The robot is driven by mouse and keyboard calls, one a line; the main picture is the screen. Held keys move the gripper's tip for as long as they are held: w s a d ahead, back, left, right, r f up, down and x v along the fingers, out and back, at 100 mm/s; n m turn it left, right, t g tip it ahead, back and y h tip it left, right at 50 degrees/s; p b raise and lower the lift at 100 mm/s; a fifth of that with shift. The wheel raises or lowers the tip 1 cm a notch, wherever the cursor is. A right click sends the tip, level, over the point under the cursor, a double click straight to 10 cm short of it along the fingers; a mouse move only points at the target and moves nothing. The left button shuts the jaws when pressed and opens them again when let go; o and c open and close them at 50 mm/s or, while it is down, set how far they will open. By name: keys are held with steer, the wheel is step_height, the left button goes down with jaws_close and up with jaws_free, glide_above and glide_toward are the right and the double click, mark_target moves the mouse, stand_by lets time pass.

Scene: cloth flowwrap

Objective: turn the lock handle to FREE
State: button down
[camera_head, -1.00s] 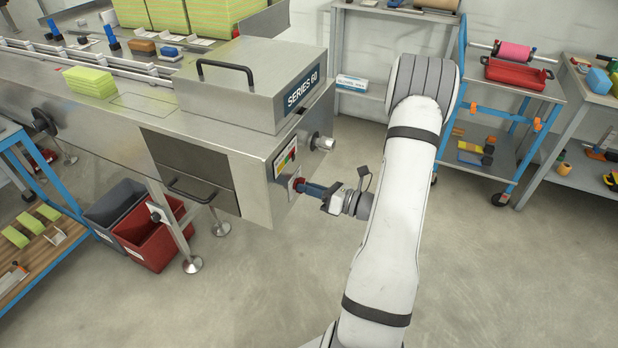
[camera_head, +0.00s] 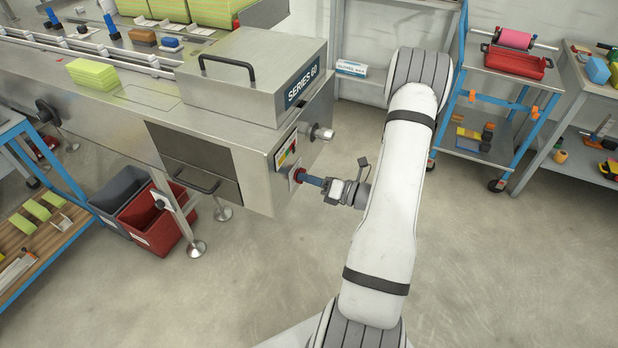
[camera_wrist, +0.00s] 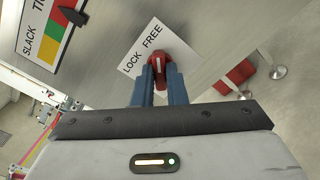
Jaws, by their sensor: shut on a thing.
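The red lock handle (camera_wrist: 160,64) sits on a white plate (camera_wrist: 133,68) marked LOCK and FREE on the machine's end face. In the wrist view the handle lies between the two blue fingertips of my gripper (camera_wrist: 160,82), which is shut on it. The handle's white line points toward the gap between the two words, nearer FREE; its exact setting is hard to tell. In the head view my gripper (camera_head: 312,181) reaches in from the right to the red handle (camera_head: 299,175), low on the end face. The fingers hide part of the handle.
A SLACK/TIGHT coloured scale (camera_wrist: 50,36) with a dark pointer sits beside the lock plate. A round metal knob (camera_head: 322,132) sticks out above the handle. The machine's steel housing (camera_head: 250,75) is at left. A blue trolley (camera_head: 550,105) stands at right.

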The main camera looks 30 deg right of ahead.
steer(key=c, duration=1.5)
jaws_free()
steer(key=shift+o, duration=0.2)
steer(key=v, duration=0.8)
steer(key=shift+w, duration=0.1)
